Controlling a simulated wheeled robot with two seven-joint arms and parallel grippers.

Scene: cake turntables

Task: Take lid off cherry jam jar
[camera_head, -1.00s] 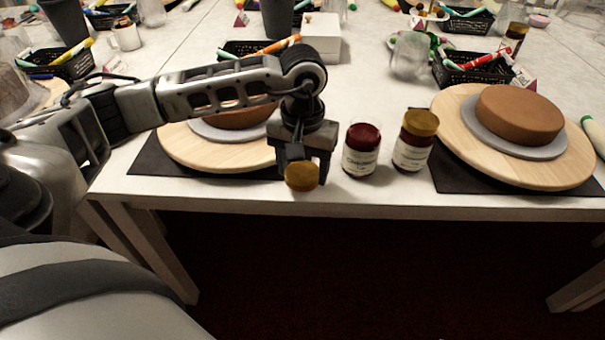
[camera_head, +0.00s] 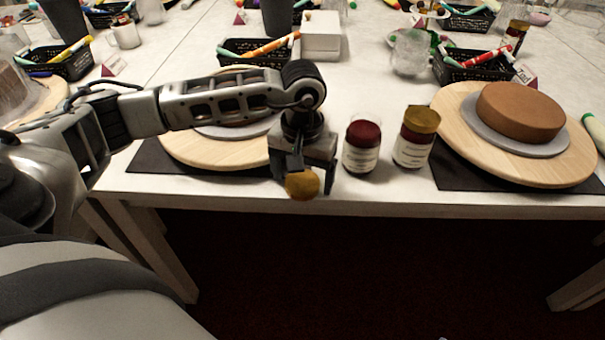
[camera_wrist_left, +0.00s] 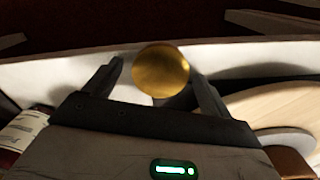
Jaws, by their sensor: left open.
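A gold lid (camera_head: 303,186) is between and just below the fingertips of my left gripper (camera_head: 304,181), near the table's front edge. It also shows in the left wrist view (camera_wrist_left: 160,71), tilted, with gaps to both open fingers (camera_wrist_left: 157,80). I cannot tell whether it touches the table. A lidless jar of dark red jam (camera_head: 361,150) stands upright just right of the gripper. A second red jar with a gold lid on (camera_head: 414,138) stands right of it. The label print is too small to read. My right gripper is not in view.
A wooden turntable (camera_head: 215,153) lies behind my left arm. Another turntable (camera_head: 450,105) with a brown cake (camera_head: 520,112) is at right. Black baskets of pens (camera_head: 470,72) and a white box (camera_head: 321,37) stand farther back. The table's front edge (camera_head: 400,206) is close to the lid.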

